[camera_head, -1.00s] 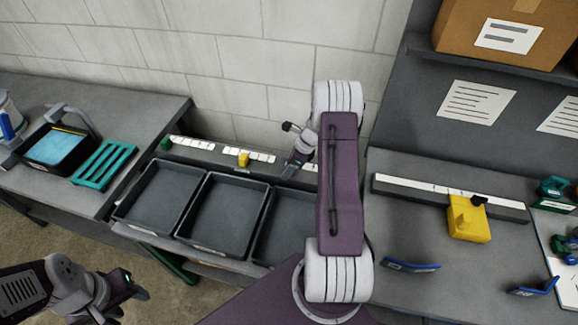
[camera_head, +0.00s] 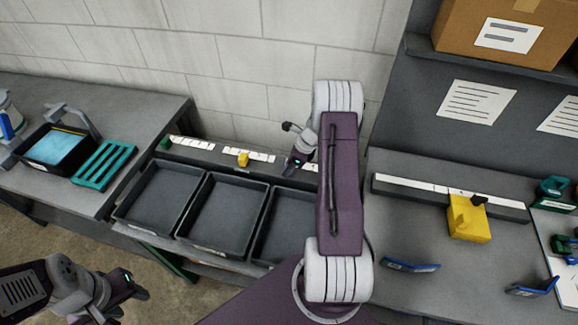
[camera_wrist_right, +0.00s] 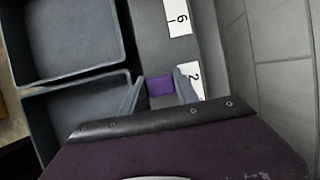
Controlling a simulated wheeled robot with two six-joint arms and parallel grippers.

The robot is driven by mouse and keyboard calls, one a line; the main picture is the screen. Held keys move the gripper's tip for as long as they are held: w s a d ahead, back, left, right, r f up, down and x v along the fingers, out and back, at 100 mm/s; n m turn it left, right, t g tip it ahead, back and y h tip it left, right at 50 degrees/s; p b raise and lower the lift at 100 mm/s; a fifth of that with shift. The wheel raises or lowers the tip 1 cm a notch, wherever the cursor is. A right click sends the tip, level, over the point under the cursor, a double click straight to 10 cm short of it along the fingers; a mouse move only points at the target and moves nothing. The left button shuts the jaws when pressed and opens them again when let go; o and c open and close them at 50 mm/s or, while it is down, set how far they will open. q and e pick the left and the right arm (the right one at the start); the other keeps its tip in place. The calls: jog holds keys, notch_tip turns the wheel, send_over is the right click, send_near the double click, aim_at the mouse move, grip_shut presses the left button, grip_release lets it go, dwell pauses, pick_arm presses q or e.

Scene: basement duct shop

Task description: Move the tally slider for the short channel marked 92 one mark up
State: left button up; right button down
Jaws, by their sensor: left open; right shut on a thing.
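The tally rail (camera_head: 205,158) is a long dark bar with white marked strips, behind the trays along the wall. It carries a green slider (camera_head: 165,144) at its left end and a yellow slider (camera_head: 243,159) near its middle. My right gripper (camera_head: 290,170) is at the rail, right of the yellow slider. In the right wrist view its fingers (camera_wrist_right: 160,90) are shut on a purple slider (camera_wrist_right: 160,86), beside white labels reading 6 and 2, the latter partly covered. No 92 is readable. My left gripper (camera_head: 138,288) is open and empty at lower left.
Dark empty trays (camera_head: 222,212) stand before the rail. My right arm hides part of the rightmost tray and rail end. At right, a yellow block (camera_head: 467,218) touches another marked bar (camera_head: 415,190). A teal rack (camera_head: 103,165) lies on the left bench.

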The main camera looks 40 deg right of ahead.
aim_at(295, 174)
dwell(0.8)
jog(key=s+d, duration=0.2)
jog(key=s, duration=0.1)
jog(key=shift+d, duration=0.35)
jog(key=c, duration=0.9)
grip_release()
jog(key=shift+a, duration=0.1)
jog(key=v, duration=0.9)
jog(key=shift+s+r, duration=0.1)
